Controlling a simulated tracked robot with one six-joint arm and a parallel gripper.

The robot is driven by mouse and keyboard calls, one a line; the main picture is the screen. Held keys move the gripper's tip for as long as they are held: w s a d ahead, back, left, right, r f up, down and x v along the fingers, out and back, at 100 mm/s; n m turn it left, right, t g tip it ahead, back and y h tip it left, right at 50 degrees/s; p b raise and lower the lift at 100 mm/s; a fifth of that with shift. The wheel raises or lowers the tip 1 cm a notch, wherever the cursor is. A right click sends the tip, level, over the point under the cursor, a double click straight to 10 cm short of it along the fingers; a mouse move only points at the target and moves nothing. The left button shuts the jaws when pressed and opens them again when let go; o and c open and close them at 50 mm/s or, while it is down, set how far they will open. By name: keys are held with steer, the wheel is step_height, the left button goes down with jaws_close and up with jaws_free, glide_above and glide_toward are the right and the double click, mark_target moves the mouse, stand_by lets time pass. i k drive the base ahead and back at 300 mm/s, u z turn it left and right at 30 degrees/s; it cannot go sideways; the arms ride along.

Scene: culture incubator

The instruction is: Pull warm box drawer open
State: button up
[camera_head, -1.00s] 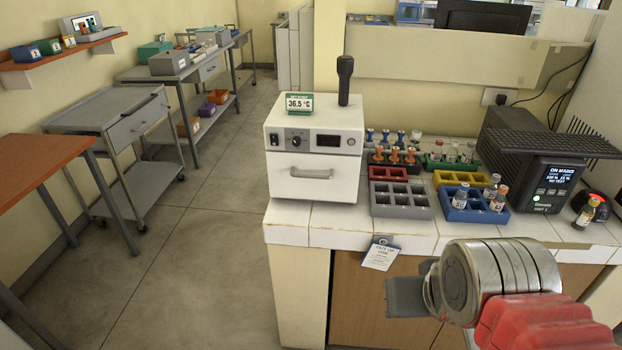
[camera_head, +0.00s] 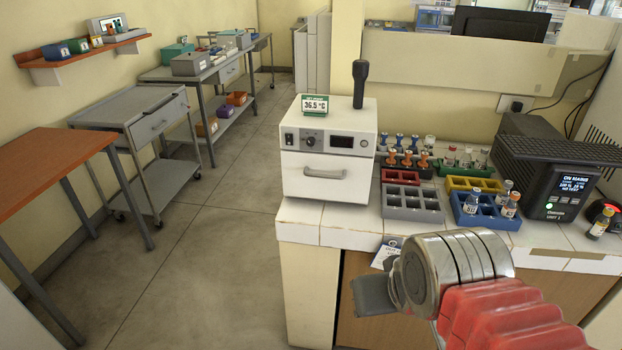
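The warm box (camera_head: 328,150) is a white unit on the tiled counter, with a knob, a dark display and a green-framed 36.5 °C sign on top. Its drawer (camera_head: 326,188) has a grey bar handle (camera_head: 324,173) and sits flush in the front, closed. My gripper (camera_head: 372,297) is in front of the counter, below and to the right of the drawer, apart from the handle. Only a grey flat finger part shows past the round metal wrist, so its opening cannot be made out.
Vial racks, including a grey rack (camera_head: 411,205) and a blue rack (camera_head: 484,212), stand right of the box. A black device (camera_head: 558,190) is farther right. A tag (camera_head: 386,254) hangs at the counter edge (camera_head: 330,236). The floor (camera_head: 215,265) on the left is open, beside a grey cart (camera_head: 135,110).

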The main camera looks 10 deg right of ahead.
mark_target(308, 174)
steer(key=i, duration=1)
steer(key=u, duration=0.05)
